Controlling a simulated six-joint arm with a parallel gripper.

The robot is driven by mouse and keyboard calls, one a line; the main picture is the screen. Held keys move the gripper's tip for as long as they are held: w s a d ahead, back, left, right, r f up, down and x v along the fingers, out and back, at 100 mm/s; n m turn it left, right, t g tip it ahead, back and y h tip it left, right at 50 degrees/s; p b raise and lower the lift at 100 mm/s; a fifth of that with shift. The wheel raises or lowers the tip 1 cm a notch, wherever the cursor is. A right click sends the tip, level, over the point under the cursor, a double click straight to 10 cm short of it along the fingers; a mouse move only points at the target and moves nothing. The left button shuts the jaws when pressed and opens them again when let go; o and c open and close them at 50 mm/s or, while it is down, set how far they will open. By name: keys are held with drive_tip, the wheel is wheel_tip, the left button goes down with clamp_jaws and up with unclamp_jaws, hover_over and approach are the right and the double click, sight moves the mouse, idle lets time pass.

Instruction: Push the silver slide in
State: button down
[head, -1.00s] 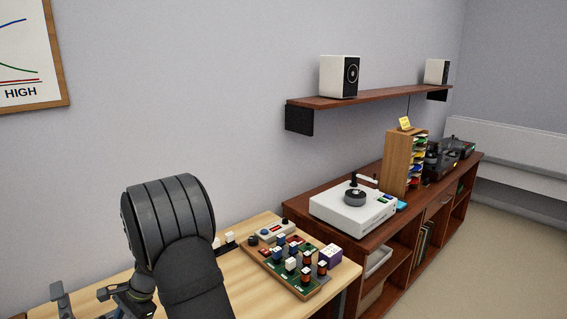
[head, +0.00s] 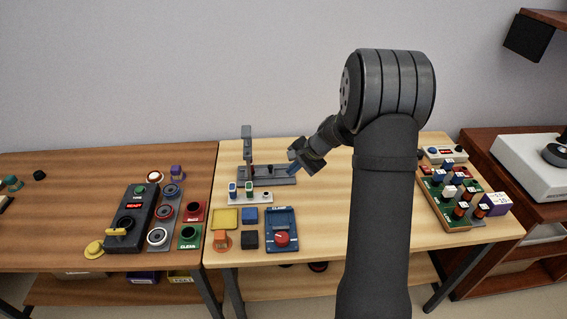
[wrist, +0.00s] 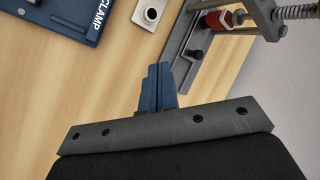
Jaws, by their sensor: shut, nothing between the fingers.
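A grey fixture (head: 270,181) with an upright post (head: 247,143) stands on the light wood table, left of my gripper. In the wrist view its grey rail (wrist: 178,68) carries a dark knob (wrist: 195,53), and a red cylinder (wrist: 222,19) sits in its frame. The silver slide is probably part of this fixture, but I cannot tell which piece. My gripper (head: 292,157) has blue fingers, which are together and empty in the wrist view (wrist: 160,70). It is close to the fixture's right end; whether they touch is unclear.
A blue clamp box (head: 281,240) with a red knob lies in front of the fixture, beside coloured blocks (head: 225,217) and a small white switch strip (head: 250,197). A dark control box (head: 131,215) is on the left table. A board of pegs (head: 455,193) stands right of my arm.

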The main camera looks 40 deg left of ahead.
drive_tip(key=w+r+n+t, duration=0.1)
drive_tip(key=w+n+t, duration=0.1)
drive_tip(key=w+n, duration=0.35)
drive_tip(key=n+y, duration=0.1)
drive_tip(key=n, duration=0.2)
approach(273, 170)
drive_tip(key=w+f, duration=0.1)
drive_tip(key=w+d+f, duration=0.1)
drive_tip(key=f, duration=0.1)
drive_tip(key=shift+m+t, duration=0.25)
drive_tip(key=shift+t, duration=0.05)
drive_tip(key=shift+s+a+f, duration=0.1)
drive_tip(key=shift+s+a, duration=0.2)
drive_tip(key=shift+a, duration=0.2)
drive_tip(key=shift+s+a+f, duration=0.15)
drive_tip(key=shift+s+a, duration=0.2)
drive_tip(key=shift+a, duration=0.2)
drive_tip(key=shift+s+a, duration=0.45)
drive_tip(key=shift+a, duration=0.25)
